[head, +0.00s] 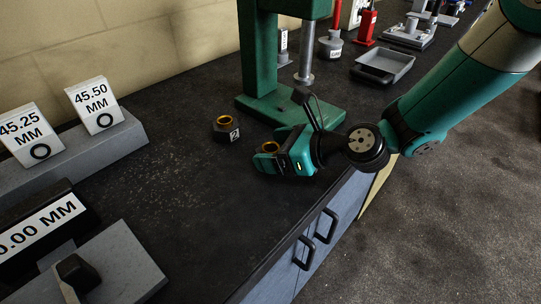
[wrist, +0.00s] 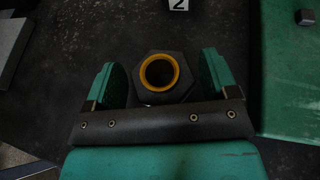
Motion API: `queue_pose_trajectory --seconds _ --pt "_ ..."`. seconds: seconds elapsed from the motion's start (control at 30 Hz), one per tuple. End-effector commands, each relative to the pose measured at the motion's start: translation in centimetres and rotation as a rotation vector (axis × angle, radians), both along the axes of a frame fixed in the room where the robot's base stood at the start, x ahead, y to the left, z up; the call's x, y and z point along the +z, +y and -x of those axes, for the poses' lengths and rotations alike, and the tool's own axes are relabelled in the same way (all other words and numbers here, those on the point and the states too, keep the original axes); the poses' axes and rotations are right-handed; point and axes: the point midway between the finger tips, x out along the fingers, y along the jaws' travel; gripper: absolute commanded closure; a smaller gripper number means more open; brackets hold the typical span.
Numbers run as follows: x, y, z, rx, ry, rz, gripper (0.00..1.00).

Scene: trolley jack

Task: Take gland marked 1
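A dark hexagonal gland with a yellow ring in its top (wrist: 162,86) stands between the fingers of my gripper (head: 276,153). In the head view the gland (head: 269,147) is partly hidden by the fingers. Its mark does not show in either view. My gripper is open, with one finger on each side of the gland and narrow gaps beside it in the wrist view. Another gland, marked 2 (head: 227,129), stands on the bench just behind and to the left. Its label also shows at the top of the wrist view (wrist: 179,4).
A green press (head: 262,105) stands on the bench right behind my gripper. A grey tray (head: 383,66) is farther back. Signs reading 45.25 MM (head: 27,136) and 45.50 MM (head: 94,105) stand at left. The bench between them and my gripper is clear.

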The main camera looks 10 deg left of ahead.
Motion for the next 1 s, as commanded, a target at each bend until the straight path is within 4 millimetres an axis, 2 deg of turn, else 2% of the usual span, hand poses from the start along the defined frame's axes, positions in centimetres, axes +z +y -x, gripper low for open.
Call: queue_pose_trajectory --seconds 0.03,0.2,0.23,0.47,0.67,0.77,1.0 --pt "0.0 0.0 0.0 0.000 0.000 0.000 0.32" --pt "0.0 0.0 0.0 0.000 0.000 0.000 0.71" --pt "0.1 0.0 0.0 0.000 -0.001 -0.003 0.74" --pt "0.2 0.0 0.0 0.000 -0.002 -0.003 0.74" --pt "1.5 0.0 0.0 0.001 -0.003 -0.004 0.74" --pt "3.2 0.0 0.0 0.001 -0.007 -0.005 0.74" --pt "10.2 0.1 0.0 0.002 -0.011 -0.006 0.74"
